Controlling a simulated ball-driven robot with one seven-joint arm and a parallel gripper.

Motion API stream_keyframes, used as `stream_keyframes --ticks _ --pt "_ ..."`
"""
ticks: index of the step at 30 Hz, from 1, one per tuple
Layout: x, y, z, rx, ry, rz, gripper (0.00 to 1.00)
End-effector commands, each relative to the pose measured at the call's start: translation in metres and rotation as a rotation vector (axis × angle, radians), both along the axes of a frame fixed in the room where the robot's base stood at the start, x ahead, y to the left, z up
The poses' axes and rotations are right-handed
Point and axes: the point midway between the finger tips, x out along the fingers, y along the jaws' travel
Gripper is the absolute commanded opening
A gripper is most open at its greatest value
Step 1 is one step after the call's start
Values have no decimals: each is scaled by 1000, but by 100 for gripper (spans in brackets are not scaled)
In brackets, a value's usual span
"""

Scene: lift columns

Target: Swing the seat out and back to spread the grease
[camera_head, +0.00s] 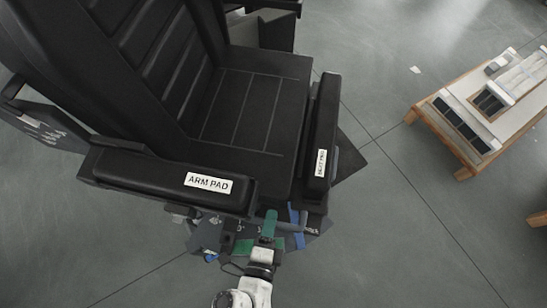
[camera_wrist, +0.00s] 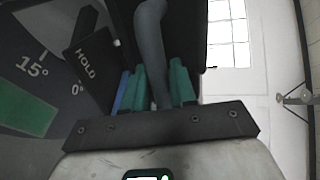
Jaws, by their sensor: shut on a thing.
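The black seat (camera_head: 250,112) fills the upper left of the head view, with its tall backrest behind the cushion. An armrest (camera_head: 135,170) labelled ARM PAD runs along its near side. My gripper (camera_head: 270,232) is below the seat's near front corner. In the wrist view my gripper (camera_wrist: 158,88) has green fingers on both sides of a grey curved handle (camera_wrist: 151,35) and is shut on it. A dial plate (camera_wrist: 42,75) beside it shows 15° and 0° marks and a green patch. A dark HOLD plate (camera_wrist: 93,68) lies near the 0° mark. No grease can be made out.
A second black pad (camera_head: 323,140) with a white label stands at the cushion's front edge. A low wooden-framed table (camera_head: 425,112) with trays stands at right. A small pale scrap (camera_head: 415,70) lies on the floor. The grey floor between seat and table is clear.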

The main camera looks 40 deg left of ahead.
Motion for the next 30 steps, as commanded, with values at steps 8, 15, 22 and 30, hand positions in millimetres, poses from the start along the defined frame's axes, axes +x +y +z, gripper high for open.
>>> stream_keyframes --ticks 8,15,22,30 --pt "-2 1 -1 1 5 4 0" --pt "-1 1 -1 0 3 3 44" --pt "-1 0 -1 0 2 2 44" --pt "-28 -12 4 0 4 5 44"
